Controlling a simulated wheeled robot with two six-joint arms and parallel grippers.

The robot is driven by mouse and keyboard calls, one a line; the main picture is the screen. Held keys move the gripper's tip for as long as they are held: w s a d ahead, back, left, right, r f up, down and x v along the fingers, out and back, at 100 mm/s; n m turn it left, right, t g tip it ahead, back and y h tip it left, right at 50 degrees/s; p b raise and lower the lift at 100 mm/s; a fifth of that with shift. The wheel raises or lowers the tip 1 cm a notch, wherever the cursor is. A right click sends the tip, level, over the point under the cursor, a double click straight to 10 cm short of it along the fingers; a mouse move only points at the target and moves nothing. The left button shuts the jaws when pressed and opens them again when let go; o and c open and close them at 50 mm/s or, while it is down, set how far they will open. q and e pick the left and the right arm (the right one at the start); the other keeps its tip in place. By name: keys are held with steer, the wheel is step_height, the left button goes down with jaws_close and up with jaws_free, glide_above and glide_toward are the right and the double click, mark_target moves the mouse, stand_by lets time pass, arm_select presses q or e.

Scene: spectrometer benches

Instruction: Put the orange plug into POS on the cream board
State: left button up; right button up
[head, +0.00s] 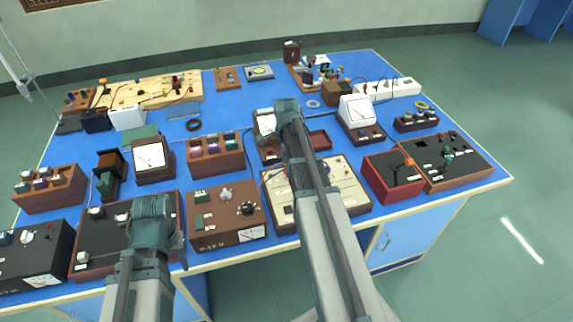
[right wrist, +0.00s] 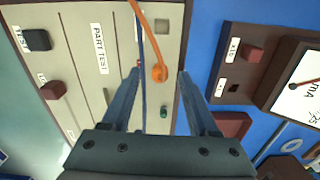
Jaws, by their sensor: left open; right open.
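The cream board (head: 347,186) lies at the front middle of the blue bench, partly behind my right arm. In the right wrist view the cream board (right wrist: 84,100) fills the left half, with "TEST" and "PART TEST" labels. An orange plug (right wrist: 159,73) with an orange lead shows at its right side. My right gripper (right wrist: 158,75) is open, its fingertips on either side of the plug in the picture; I cannot tell their height over it. No POS label is readable. My left gripper (head: 153,208) is over the dark panel at the front left; its fingertips are hidden.
A dark post (right wrist: 37,40), a red post (right wrist: 52,90) and a green post (right wrist: 164,111) stand on the cream board, with a blue lead crossing it. A brown meter box (right wrist: 262,75) is right of it. A red box (head: 392,178) and a brown supply (head: 227,213) flank the board.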

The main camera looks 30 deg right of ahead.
steer(key=shift+r, duration=0.1)
step_height(320, 180, up, 14)
steer(key=p, duration=1.3)
steer(key=shift+f+p, duration=0.2)
steer(key=shift+p, duration=0.15)
steer(key=s+a+f+n+b, duration=0.1)
steer(key=s+a+n, duration=0.4)
steer(key=a+n, duration=0.3)
steer(key=s+a+f+n+b, duration=0.1)
steer(key=s+a+n, duration=0.5)
steer(key=a, duration=0.6)
steer(key=s+a+n+h+b, duration=0.1)
steer(key=s+a+n, duration=0.4)
steer(key=a+n, duration=0.5)
steer(key=shift+s+a+f+n, duration=0.25)
steer(key=shift+f+n, duration=0.15)
steer(key=shift+n, duration=0.2)
